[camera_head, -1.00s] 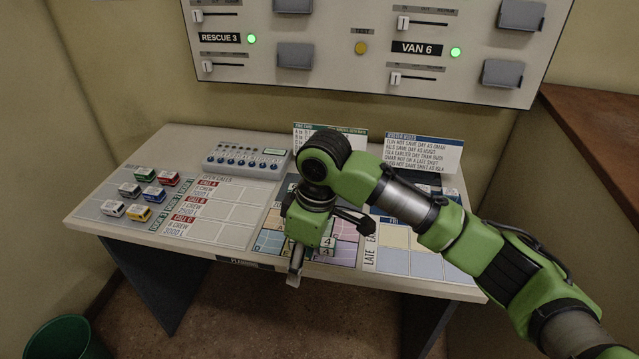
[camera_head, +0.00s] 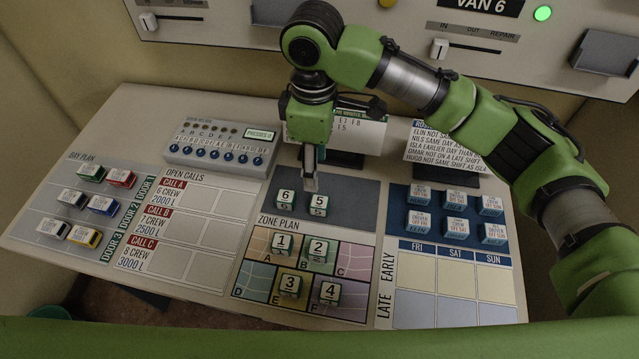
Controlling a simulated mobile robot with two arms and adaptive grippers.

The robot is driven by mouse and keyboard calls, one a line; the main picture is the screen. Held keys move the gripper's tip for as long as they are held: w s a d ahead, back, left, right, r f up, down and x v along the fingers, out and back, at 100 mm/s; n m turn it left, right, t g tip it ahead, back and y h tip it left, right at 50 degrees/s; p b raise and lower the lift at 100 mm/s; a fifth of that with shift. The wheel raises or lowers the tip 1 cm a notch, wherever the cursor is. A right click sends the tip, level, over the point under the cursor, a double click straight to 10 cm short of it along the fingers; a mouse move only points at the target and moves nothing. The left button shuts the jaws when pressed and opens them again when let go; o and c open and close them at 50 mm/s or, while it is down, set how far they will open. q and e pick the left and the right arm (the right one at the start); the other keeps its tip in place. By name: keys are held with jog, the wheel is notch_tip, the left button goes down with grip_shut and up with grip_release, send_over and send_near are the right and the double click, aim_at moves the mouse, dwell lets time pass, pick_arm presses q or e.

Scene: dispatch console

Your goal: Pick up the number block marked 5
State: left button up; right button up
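The number block marked 5 (camera_head: 318,205) is a small pale cube with a dark green edge. It sits on the dark strip above the zone plan, just right of the block marked 6 (camera_head: 286,199). My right gripper (camera_head: 311,182) points down just behind and above the block marked 5, its tip close to the block's top. The fingers show nearly edge-on, so I cannot tell how far apart they are or whether they touch the block. My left gripper is not in view.
Blocks 1 (camera_head: 282,243), 2 (camera_head: 318,250), 3 (camera_head: 290,286) and 4 (camera_head: 328,292) stand on the zone plan (camera_head: 355,260). Toy vehicles (camera_head: 91,173) lie left, a button box (camera_head: 215,143) behind, and white-blue blocks (camera_head: 455,200) right.

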send_over(319, 202)
jog(key=f, duration=0.4)
jog(key=shift+s+a+f+p, duration=0.25)
jog(key=shift+f+p, duration=0.05)
jog(key=shift+p, duration=0.05)
notch_tip(319, 202, down, 3)
jog(key=shift+w+f, duration=0.15)
jog(key=shift+f, duration=0.2)
jog(key=shift+d+f+p, duration=0.1)
jog(key=shift+f+p, duration=0.25)
jog(key=shift+p, duration=0.15)
jog(key=f, duration=0.2)
jog(key=f+p, duration=0.1)
jog(key=shift+w+d+f, duration=0.1)
jog(key=shift+d+f, duration=0.15)
jog(key=shift+f, duration=0.35)
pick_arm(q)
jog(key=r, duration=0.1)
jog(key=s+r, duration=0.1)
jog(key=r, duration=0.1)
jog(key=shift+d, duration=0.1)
pick_arm(e)
jog(key=shift+f, duration=0.1)
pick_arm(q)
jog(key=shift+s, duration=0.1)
pick_arm(e)
jog(key=c, duration=1)
